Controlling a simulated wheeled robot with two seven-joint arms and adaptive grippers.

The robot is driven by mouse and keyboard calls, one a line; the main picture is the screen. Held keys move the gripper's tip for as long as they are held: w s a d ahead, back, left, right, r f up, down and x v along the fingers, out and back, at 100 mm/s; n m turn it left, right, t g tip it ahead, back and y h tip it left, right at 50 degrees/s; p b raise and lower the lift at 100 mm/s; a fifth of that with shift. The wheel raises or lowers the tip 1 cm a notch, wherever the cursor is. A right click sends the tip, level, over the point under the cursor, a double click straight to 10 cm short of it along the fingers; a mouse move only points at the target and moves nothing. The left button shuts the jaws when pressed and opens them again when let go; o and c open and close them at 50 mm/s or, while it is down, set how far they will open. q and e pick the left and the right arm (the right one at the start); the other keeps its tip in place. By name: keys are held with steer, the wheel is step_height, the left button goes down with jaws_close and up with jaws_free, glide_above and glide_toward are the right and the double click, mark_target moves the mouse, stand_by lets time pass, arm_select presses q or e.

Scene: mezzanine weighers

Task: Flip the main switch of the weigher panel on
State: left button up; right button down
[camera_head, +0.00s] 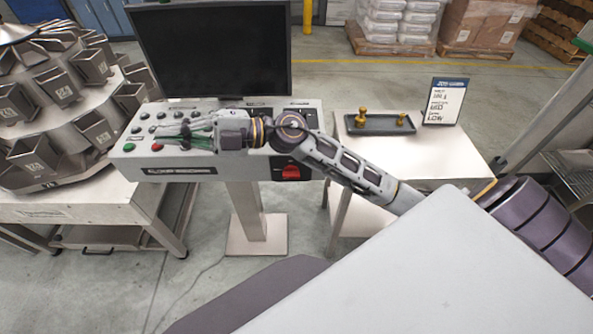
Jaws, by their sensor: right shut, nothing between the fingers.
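The weigher panel (315,122) is a grey sloped console on a post, with black, green and red buttons on its left part. A red switch (291,172) on a dark plate sits on its front face, right of the centre. Whether it is on or off is too small to tell. My right gripper (168,139) is shut and empty, pointing left over the buttons. Its arm crosses in front of the panel and hides part of its top and front. I cannot tell whether the fingers touch the panel. My left gripper is not in view.
A black monitor (215,48) stands behind the panel. A multi-bucket weigher (52,110) stands on a steel table at left. At right, a side table (430,158) holds a dark tray (358,126) with brass weights and a sign (446,101). Open floor lies beneath the panel.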

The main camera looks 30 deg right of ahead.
step_height(320, 180, down, 6)
steer(key=s+n+g+h, duration=0.2)
steer(key=n+g+h, duration=0.2)
steer(key=g, duration=0.1)
steer(key=m+g+h, duration=0.1)
steer(key=m+h, duration=0.2)
steer(key=h, duration=1.3)
glide_above(296, 171)
steer(key=s+a, duration=0.1)
steer(key=s, duration=0.1)
step_height(296, 171, down, 9)
steer(key=shift+f+p, duration=1.05)
steer(key=shift+f, duration=5.85)
